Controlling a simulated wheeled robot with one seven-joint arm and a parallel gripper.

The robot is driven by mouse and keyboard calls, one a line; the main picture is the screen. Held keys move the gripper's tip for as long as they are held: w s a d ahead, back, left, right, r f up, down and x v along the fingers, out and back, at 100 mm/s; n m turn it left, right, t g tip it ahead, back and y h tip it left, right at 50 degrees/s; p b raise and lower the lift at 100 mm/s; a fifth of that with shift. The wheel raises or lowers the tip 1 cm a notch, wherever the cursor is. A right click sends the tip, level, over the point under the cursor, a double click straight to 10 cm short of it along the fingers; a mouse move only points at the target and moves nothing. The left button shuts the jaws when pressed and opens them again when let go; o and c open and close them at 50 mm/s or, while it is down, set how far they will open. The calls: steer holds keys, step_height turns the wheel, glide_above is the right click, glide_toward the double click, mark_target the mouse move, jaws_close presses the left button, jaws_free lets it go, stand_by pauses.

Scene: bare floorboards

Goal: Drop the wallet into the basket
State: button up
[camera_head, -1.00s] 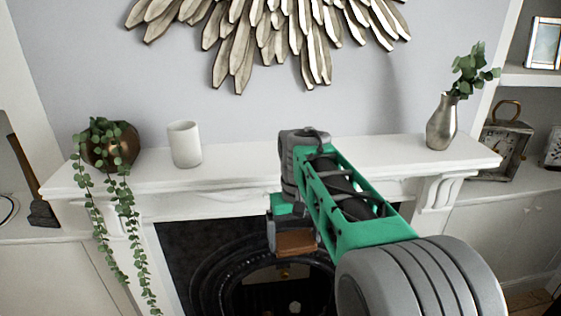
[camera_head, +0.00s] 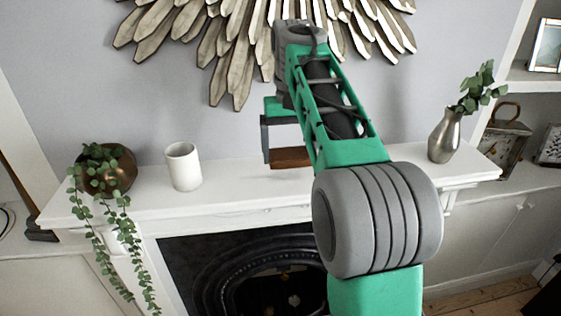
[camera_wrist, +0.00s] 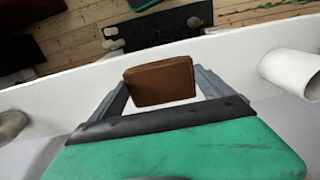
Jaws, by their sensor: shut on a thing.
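The brown wallet (camera_wrist: 161,82) is held between the two fingers of my gripper (camera_wrist: 160,85) in the wrist view. In the head view the wallet (camera_head: 290,157) shows as a brown strip below my gripper (camera_head: 283,150), partly hidden by my arm. It appears to be just above or in front of the white mantel shelf; I cannot tell the exact gap. I see no basket that I can make out in either view.
The white mantel (camera_head: 235,190) carries a white cup (camera_head: 183,167), a bronze pot with a trailing plant (camera_head: 108,172) and a silver vase (camera_head: 444,137). A metal wall ornament (camera_head: 235,50) hangs above. Floorboards (camera_wrist: 85,35) and dark objects lie below.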

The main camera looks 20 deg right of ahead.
mark_target(281, 149)
steer(key=w+f, duration=0.1)
steer(key=f, duration=0.1)
steer(key=w+a+f, duration=0.1)
steer(key=w+f, duration=0.1)
steer(key=shift+p, duration=0.3)
steer(key=f, duration=0.1)
steer(key=f+b, duration=0.2)
steer(key=shift+w+a+f, duration=0.1)
steer(key=shift+w+f, duration=0.15)
steer(key=shift+f, duration=0.05)
steer(key=shift+f+b, duration=0.25)
steer(key=shift+b, duration=0.05)
steer(key=o, duration=1.1)
steer(key=shift+r, duration=0.1)
steer(key=shift+o, duration=0.2)
